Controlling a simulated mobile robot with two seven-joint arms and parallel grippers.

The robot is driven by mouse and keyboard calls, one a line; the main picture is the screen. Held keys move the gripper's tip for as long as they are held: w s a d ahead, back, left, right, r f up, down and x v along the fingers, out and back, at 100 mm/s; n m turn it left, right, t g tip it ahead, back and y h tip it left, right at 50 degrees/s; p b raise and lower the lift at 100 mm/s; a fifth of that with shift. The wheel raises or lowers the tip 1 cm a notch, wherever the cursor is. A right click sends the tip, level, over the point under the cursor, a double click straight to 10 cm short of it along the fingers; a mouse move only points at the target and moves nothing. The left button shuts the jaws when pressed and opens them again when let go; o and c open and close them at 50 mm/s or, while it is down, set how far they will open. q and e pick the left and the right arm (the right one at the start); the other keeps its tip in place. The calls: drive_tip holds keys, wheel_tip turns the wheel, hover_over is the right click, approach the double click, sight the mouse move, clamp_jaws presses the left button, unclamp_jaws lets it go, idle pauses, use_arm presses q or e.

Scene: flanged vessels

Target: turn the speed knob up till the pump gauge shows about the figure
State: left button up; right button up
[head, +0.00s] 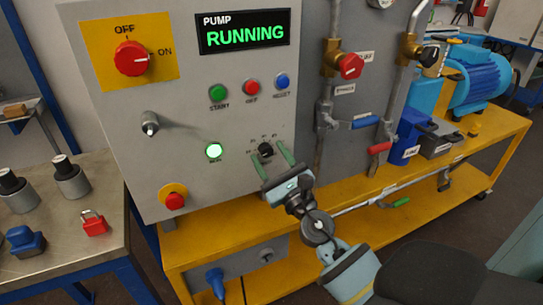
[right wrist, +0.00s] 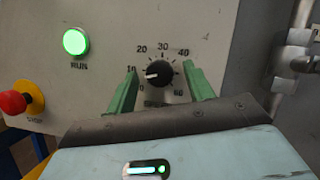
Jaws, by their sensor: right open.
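The black speed knob (head: 265,149) sits low on the grey pump panel, with a printed scale around it. In the right wrist view the knob (right wrist: 159,74) has its white pointer mark toward the left, near the low end of the scale. My right gripper (head: 267,144) is open, with one green finger on each side of the knob. In the right wrist view gaps show between the fingers and the knob. A round dial (head: 380,2) is cut off by the top edge of the head view, so no reading shows. My left gripper is out of view.
The display (head: 245,35) reads PUMP RUNNING, and the green run lamp (head: 214,151) is lit. A red emergency stop (head: 174,200), a red rotary switch (head: 131,58) and several push buttons share the panel. Pipes with valves (head: 351,66) stand to the right.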

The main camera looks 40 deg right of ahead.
drive_tip(key=c, duration=0.9)
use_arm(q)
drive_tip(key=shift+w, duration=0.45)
use_arm(e)
drive_tip(key=shift+c, duration=0.3)
